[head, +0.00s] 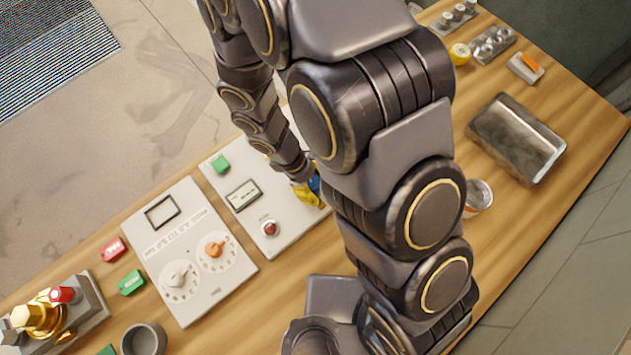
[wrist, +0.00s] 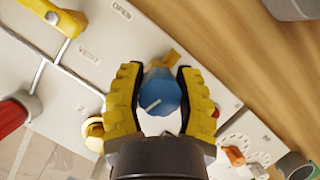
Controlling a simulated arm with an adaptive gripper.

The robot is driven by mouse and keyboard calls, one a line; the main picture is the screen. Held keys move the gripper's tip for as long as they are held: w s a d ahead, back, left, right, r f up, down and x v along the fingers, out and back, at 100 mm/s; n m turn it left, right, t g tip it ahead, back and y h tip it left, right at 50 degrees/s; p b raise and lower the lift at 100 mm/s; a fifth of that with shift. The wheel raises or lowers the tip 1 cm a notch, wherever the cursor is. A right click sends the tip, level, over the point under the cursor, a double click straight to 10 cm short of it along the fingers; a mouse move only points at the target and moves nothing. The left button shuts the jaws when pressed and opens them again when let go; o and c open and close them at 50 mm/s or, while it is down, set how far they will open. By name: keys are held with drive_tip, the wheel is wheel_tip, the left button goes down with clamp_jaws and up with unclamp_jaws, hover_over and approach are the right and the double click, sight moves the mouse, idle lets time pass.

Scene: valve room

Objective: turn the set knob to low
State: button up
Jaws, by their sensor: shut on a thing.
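A blue knob (wrist: 160,95) with a white pointer line sits between the yellow fingers of my gripper (wrist: 158,98) in the wrist view. The fingers are closed on it from both sides. Its pointer slants up to the right in that view. In the head view my gripper (head: 306,192) is at the light panel, and only a bit of blue (head: 314,184) shows beside it. No "set" or "low" marking is readable near the blue knob. A second panel (head: 190,220) carries an orange knob (head: 213,249) and a white knob (head: 178,279) on round dials.
In the wrist view a yellow lever (wrist: 57,18) and a red part (wrist: 14,113) lie left. A metal tray (head: 516,138) and a cup (head: 479,195) stand right.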

drive_tip(key=o, duration=1.1)
drive_tip(key=shift+o, duration=0.2)
drive_tip(key=shift+a+r, duration=0.1)
drive_tip(key=v, duration=1.1)
drive_tip(key=shift+r, duration=0.45)
drive_tip(key=shift+w, duration=0.15)
